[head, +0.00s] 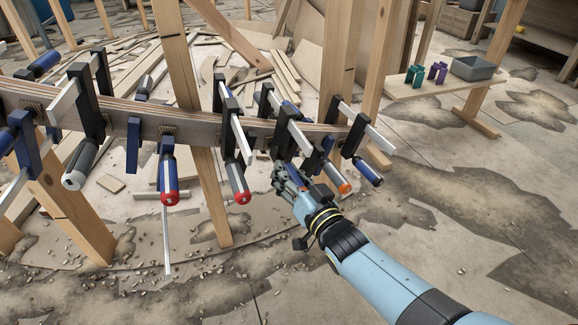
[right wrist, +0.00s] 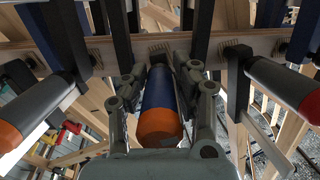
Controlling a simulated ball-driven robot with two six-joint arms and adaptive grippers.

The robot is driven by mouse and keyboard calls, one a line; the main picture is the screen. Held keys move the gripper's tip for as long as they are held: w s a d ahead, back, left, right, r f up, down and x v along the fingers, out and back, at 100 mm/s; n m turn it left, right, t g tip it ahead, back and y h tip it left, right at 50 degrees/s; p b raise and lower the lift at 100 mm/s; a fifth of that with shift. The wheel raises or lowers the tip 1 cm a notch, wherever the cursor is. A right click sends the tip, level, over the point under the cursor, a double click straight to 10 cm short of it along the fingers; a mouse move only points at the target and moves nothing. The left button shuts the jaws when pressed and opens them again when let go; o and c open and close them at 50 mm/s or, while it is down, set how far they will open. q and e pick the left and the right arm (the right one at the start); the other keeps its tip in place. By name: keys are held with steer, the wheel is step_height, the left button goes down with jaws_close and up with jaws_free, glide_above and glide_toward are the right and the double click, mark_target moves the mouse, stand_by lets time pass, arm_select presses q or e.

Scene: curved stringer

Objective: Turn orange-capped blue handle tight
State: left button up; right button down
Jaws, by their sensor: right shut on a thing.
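The blue handle with the orange cap (right wrist: 158,108) shows in the right wrist view, its cap toward the camera and its far end toward the wooden beam. My right gripper (right wrist: 160,82) has one finger on each side of it and is shut on it. In the head view my right gripper (head: 286,177) is below the curved beam (head: 190,124), among the clamps. There its fingers and hand hide most of the held handle, with only a little blue showing. My left gripper is not in view.
Clamps line the beam closely. A grey handle with an orange cap (head: 336,178) hangs just right of the gripper, and a red-capped one (head: 237,183) to its left. Wooden posts (head: 205,190) stand below. A bench (head: 440,84) with a grey bin (head: 472,68) is at right.

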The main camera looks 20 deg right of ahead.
steer(key=shift+r+m+p, duration=0.1)
steer(key=shift+m+p, duration=0.25)
steer(key=shift+m, duration=0.45)
steer(key=shift+m+y+p, duration=0.3)
steer(key=shift+m+y, duration=0.2)
steer(key=shift+m, duration=1.5)
steer(key=m, duration=0.3)
steer(key=shift+a+t+y, duration=0.1)
steer(key=shift+t+y, duration=0.2)
steer(key=shift+y, duration=0.1)
steer(key=m, duration=0.2)
steer(key=shift+s+m+y, duration=0.1)
steer(key=shift+m+y, duration=0.2)
steer(key=shift+m, duration=0.1)
steer(key=shift+m+t, duration=0.3)
steer(key=shift+m, duration=0.5)
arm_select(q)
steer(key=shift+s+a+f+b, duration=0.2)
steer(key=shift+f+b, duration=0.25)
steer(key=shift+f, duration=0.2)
arm_select(e)
steer(key=shift+m, duration=1.5)
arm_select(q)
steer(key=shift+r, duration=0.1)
arm_select(e)
steer(key=shift+t, duration=0.3)
